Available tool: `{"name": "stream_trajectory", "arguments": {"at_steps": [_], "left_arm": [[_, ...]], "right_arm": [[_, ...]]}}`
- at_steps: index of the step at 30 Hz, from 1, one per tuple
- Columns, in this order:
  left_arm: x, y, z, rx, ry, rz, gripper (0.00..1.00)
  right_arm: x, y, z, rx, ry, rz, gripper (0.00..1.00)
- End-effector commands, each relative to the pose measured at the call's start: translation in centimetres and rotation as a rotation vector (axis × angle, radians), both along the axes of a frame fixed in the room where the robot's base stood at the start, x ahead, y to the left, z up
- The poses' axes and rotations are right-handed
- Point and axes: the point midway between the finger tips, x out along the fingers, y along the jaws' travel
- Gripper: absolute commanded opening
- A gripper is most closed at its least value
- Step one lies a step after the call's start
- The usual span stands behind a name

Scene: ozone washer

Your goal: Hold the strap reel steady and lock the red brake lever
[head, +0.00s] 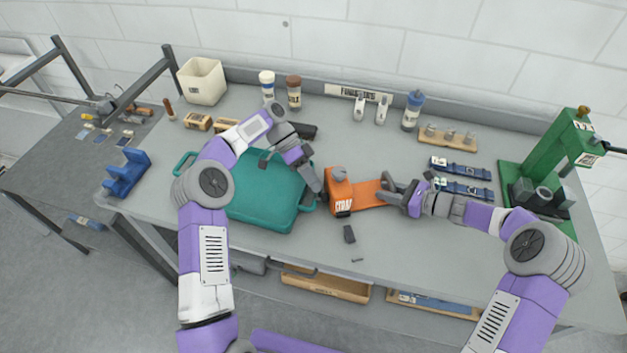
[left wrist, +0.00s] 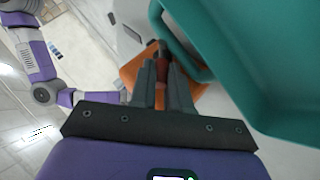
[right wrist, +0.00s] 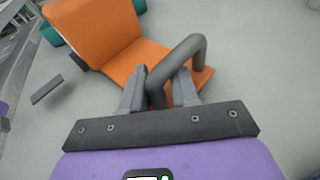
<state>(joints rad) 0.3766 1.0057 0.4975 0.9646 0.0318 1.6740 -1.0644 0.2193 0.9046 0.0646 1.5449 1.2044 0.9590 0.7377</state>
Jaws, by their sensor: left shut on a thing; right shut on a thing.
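The orange strap reel (head: 340,197) stands on the table with a flat orange plate (head: 371,192) reaching right. A dark grey bent handle (right wrist: 190,47) rises at the plate's end. My right gripper (head: 396,193) is shut on this handle; the right wrist view shows the bar between its fingers. My left gripper (head: 321,192) is at the reel's left side, beside the teal case. In the left wrist view, its fingers are shut on a dark red lever (left wrist: 161,56), set against the orange body. The fingers and arm hide most of the lever in the head view.
The teal case (head: 262,205) lies close left of the reel. A small dark block (head: 349,234) and a pin (head: 357,260) lie in front. Blue straps (head: 463,188) and a green press (head: 545,150) are at the right. Bottles (head: 294,92) stand behind.

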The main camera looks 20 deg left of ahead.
Motion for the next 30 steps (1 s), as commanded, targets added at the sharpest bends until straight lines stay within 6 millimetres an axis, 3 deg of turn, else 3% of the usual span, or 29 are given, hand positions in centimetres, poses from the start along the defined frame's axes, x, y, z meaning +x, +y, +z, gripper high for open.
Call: {"name": "stream_trajectory", "arguments": {"at_steps": [1, 2, 6, 19, 30], "left_arm": [[-0.1, 0.3, -0.3, 0.009, 0.006, 0.001, 0.00], [-0.1, 0.3, -0.3, 0.009, 0.006, 0.001, 0.20], [-0.1, 0.3, -0.3, 0.008, 0.005, 0.001, 0.41], [-0.2, 0.1, 0.0, 0.017, -0.023, 0.001, 0.42], [-1.1, -0.3, 0.7, 0.120, -0.223, 0.005, 0.42]], "right_arm": [[0.0, -0.3, -0.2, -0.004, 0.002, -0.004, 0.12], [0.0, -0.3, -0.2, -0.004, 0.002, -0.004, 0.12], [0.1, -0.3, -0.2, -0.005, 0.002, -0.005, 0.12], [0.0, -0.2, -0.2, -0.005, 0.002, -0.003, 0.12], [0.0, -0.2, -0.2, -0.004, 0.001, -0.003, 0.12]]}}
